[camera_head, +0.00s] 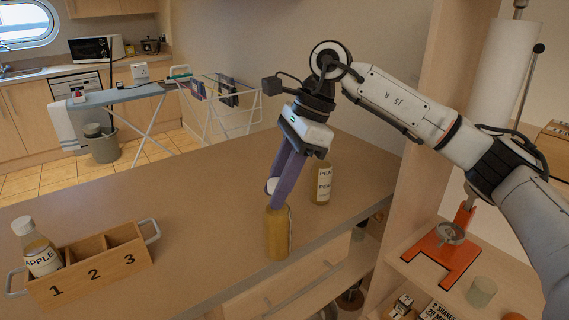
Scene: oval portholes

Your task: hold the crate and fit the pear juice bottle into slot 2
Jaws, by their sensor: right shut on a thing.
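A wooden crate (112,272) with grey handles stands at the left of the counter, numbered 1, 2, 3. A bottle labelled APPLE (42,258) leans in slot 1; slots 2 and 3 look empty. My right gripper (276,198), with purple fingers, is shut on the top of a yellow-brown bottle (278,236) near the counter's front edge. That bottle looks upright; its label is turned to the right and cannot be read. Another bottle (322,184) stands behind it, its label starting with PE and partly hidden. My left gripper is not in view.
The counter (190,215) is clear between the crate and the held bottle. A wooden shelf unit with an orange stand (440,252) and a grey-green cup (481,291) is at the right. An ironing board (120,95) and drying rack stand beyond the counter.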

